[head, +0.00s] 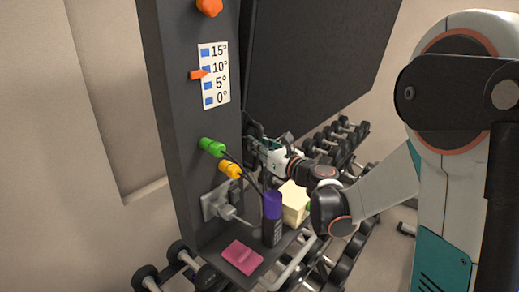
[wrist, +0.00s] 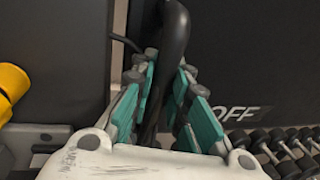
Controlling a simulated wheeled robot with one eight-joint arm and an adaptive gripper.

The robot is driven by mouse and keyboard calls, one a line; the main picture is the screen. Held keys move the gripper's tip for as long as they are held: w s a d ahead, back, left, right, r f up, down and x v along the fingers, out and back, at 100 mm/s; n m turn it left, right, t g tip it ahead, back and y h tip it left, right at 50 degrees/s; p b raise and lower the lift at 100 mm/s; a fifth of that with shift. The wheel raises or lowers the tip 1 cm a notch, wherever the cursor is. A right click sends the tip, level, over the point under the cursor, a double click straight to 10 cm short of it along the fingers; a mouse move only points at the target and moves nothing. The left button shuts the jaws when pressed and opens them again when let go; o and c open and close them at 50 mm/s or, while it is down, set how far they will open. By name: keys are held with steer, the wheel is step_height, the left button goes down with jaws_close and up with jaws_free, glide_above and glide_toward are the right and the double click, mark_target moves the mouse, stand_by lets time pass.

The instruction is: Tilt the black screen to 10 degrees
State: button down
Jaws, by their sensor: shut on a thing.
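The black screen (head: 310,50) hangs behind the dark tower (head: 180,110) and leans at a tilt. A scale card (head: 221,90) on the tower reads 0° to 15°. The orange pointer (head: 199,74) has its tip at about the 10° mark. My gripper (head: 254,135) is beside the tower's right edge, near the screen's lower left corner. In the wrist view, its teal fingers (wrist: 166,75) are shut around a curved black handle (wrist: 176,35) in front of the dark screen surface. The handle's lower end is hidden between the fingers.
Green (head: 212,147) and yellow (head: 230,170) knobs stick out from the tower. A purple-capped can (head: 272,220), cream block (head: 294,203) and pink pad (head: 242,257) sit on the tower's ledge below my arm. Dumbbell racks (head: 335,140) stand behind and below.

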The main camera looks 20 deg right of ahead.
steer(key=c, duration=1.5)
jaws_free()
steer(key=shift+w+a, duration=0.1)
steer(key=shift+c, duration=0.2)
steer(key=v, duration=1.2)
